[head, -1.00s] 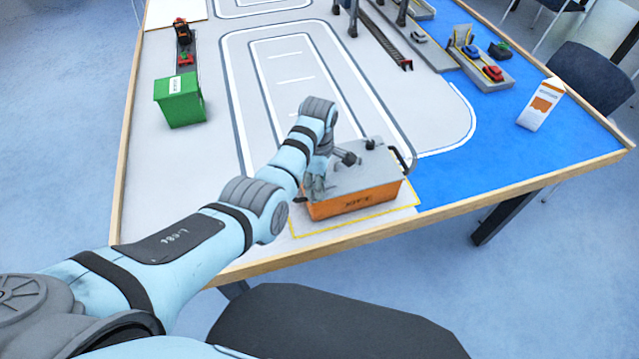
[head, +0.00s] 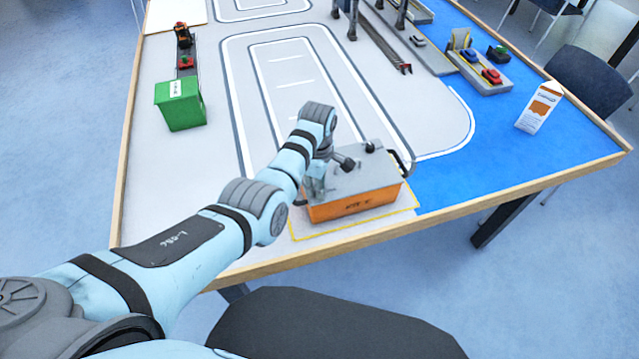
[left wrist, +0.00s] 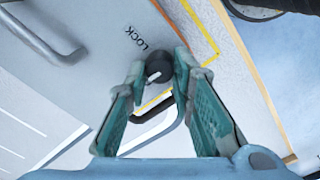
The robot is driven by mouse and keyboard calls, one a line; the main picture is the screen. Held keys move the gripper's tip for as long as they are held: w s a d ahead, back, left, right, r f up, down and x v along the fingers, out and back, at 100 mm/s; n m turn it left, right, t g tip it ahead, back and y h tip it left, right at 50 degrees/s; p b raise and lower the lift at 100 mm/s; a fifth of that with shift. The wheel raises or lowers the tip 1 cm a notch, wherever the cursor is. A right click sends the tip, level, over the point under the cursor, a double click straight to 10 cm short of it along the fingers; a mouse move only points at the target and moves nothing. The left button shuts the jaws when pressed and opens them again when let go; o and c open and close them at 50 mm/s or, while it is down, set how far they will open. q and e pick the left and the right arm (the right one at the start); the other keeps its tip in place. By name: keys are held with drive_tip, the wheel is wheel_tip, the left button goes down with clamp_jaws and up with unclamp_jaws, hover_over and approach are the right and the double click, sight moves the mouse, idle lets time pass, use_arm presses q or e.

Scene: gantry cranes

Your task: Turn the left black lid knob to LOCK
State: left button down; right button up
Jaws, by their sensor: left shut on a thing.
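The orange box (head: 355,205) has a grey lid (head: 350,181) and stands near the table's front edge. My left gripper (head: 316,183) is at the lid's left end and hides the left knob in the head view. In the left wrist view the left black knob (left wrist: 158,67) sits between the fingertips of my left gripper (left wrist: 160,72), which is shut on it. A small white mark shows at the knob's lower left. The word LOCK (left wrist: 137,38) is printed on the lid, above and left of the knob. Another black knob (head: 371,146) shows at the lid's far right.
A grey bar handle (left wrist: 45,35) shows on the lid in the left wrist view. A yellow outline (head: 352,228) surrounds the box. A green bin (head: 180,103) stands at the left, a carton (head: 540,107) at the right. The grey table between bin and box is clear.

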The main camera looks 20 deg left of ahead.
use_arm(q)
drive_tip(key=m+p, duration=0.1)
drive_tip(key=m, duration=0.2)
drive_tip(key=shift+w+r, duration=0.1)
drive_tip(key=shift+r, duration=0.05)
drive_tip(key=m+p, duration=0.1)
drive_tip(key=m, duration=0.3)
drive_tip(key=shift+w+m, duration=0.1)
drive_tip(key=shift+m, duration=0.2)
drive_tip(key=m, duration=0.5)
drive_tip(key=shift+d, duration=0.15)
drive_tip(key=shift+d+m+p, duration=0.1)
drive_tip(key=shift+m+p, duration=0.2)
drive_tip(key=shift+m, duration=2)
drive_tip(key=c, duration=1.4)
unclamp_jaws()
